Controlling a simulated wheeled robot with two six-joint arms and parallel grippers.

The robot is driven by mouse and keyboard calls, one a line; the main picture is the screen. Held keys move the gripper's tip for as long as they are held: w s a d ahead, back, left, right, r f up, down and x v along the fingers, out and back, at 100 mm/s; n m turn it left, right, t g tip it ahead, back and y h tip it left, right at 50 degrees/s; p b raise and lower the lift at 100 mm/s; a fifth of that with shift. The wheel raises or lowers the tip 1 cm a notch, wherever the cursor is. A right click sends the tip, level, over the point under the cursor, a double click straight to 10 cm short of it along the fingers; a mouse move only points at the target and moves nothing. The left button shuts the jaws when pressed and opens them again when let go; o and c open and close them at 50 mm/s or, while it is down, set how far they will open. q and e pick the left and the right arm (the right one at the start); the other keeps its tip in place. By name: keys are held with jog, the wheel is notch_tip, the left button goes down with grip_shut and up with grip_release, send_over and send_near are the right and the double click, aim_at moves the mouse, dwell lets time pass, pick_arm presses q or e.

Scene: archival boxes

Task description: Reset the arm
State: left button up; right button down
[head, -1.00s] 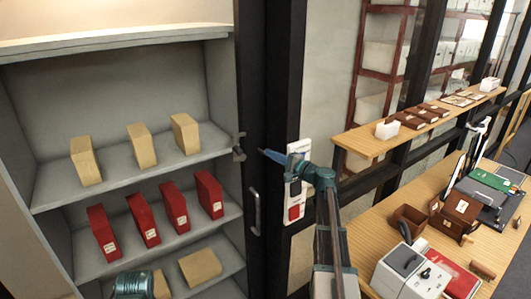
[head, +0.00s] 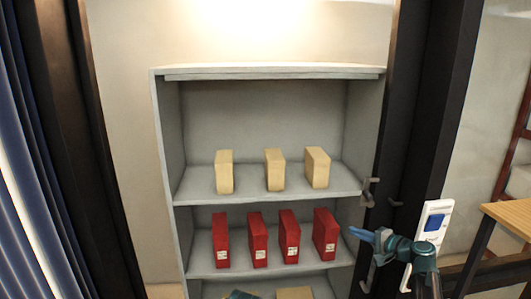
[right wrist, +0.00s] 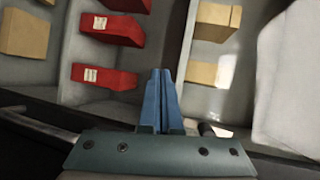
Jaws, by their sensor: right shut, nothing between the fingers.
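My right gripper (head: 356,233) is at the lower right of the head view, in front of the shelf unit's right side. Its blue fingers are shut, with nothing between them. They also show shut in the right wrist view (right wrist: 160,98), pointing towards the shelves. A small teal part of my own body shows at the bottom edge of the head view. No left gripper fingers are in view.
A grey shelf unit (head: 168,190) holds tan boxes (head: 275,172) above several red boxes (head: 258,240). A dark post (head: 412,110) with metal handles stands at its right. A white-and-blue wall device (head: 433,222) and wooden ledge (head: 513,215) lie further right.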

jog(key=s+a+f+n+g+b, duration=0.2)
jog(key=s+a+f+n+g, duration=0.1)
jog(key=s+a+f, duration=0.4)
jog(key=s+a+f+n+g+h+b, duration=0.1)
jog(key=s+a+f+n+g+b, duration=0.15)
jog(key=a+f, duration=0.4)
jog(key=s+a+f+n+g+b, duration=0.1)
jog(key=s+a+f+n+g, duration=0.3)
jog(key=a, duration=0.5)
pick_arm(q)
notch_tip(320, 180, down, 12)
jog(key=b, duration=0.5)
jog(key=shift+r, duration=0.15)
pick_arm(e)
jog(key=s+a+f+n+g+h, duration=0.1)
jog(key=s+f+h, duration=0.3)
jog(key=s, duration=0.4)
jog(key=s+a+f+n+g+h, duration=0.2)
jog(key=s+f+n+h, duration=0.2)
jog(key=s+f, duration=0.3)
jog(key=s+h, duration=0.1)
jog(key=s, duration=0.1)
jog(key=shift+s+a+f, duration=0.15)
jog(key=shift+s, duration=0.15)
pick_arm(q)
jog(key=shift+o, duration=0.6)
pick_arm(e)
jog(key=shift+n+g, duration=0.25)
